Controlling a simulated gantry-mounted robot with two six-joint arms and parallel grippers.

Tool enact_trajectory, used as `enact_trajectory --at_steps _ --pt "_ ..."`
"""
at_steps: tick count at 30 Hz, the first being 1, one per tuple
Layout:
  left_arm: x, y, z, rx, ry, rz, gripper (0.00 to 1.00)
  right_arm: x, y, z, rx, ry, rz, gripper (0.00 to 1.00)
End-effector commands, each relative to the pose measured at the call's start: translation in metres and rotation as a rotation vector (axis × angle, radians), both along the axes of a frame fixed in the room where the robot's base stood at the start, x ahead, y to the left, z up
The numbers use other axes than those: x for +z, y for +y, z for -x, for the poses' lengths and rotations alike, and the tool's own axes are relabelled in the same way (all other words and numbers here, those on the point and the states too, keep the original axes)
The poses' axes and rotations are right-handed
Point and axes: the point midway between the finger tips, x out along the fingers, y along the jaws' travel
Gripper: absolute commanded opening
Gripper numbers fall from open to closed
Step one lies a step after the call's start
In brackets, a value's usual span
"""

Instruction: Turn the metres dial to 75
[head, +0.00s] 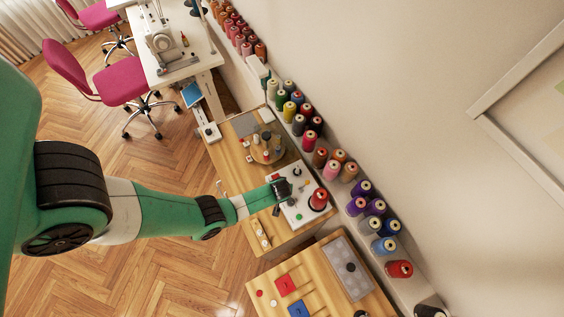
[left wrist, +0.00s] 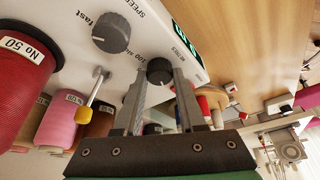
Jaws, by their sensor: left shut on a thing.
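The metres dial (left wrist: 159,72) is a small black knob with a white mark, on the white winder panel (left wrist: 190,62) beside a green display (left wrist: 188,42). My left gripper (left wrist: 158,74) has its two fingers on either side of the dial, shut on it, in the left wrist view. In the head view my left gripper (head: 283,188) is over the white machine (head: 292,220) and hides the dial. The number the dial points to cannot be read. My right gripper is not in view.
A larger speed knob (left wrist: 111,33) and a yellow-tipped lever (left wrist: 91,98) are close to the fingers. A red thread cone (head: 318,200) stands on the machine. More cones line the wall shelf (head: 345,205). A second wooden table (head: 318,292) stands in front.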

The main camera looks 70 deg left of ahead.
Motion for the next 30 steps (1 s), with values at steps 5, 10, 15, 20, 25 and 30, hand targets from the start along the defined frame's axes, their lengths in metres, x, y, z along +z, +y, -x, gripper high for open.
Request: enact_trajectory --at_steps 5,10,15,20,25,30 --pt "0.000 0.000 0.001 -0.042 0.001 0.001 0.00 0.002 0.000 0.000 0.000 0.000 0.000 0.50" --pt "0.000 0.001 0.002 -0.134 0.001 0.001 0.00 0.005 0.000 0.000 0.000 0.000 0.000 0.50" --pt "0.001 0.001 0.003 -0.268 0.000 0.001 0.00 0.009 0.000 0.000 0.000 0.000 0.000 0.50" --pt "0.001 0.002 0.004 -0.414 -0.001 0.002 0.00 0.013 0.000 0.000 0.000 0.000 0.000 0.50" --pt "0.000 0.003 0.004 -0.574 -0.003 0.002 0.00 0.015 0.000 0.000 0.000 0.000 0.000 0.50" --pt "-0.001 0.004 0.004 -0.735 -0.004 0.002 0.00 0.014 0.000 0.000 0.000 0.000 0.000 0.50"
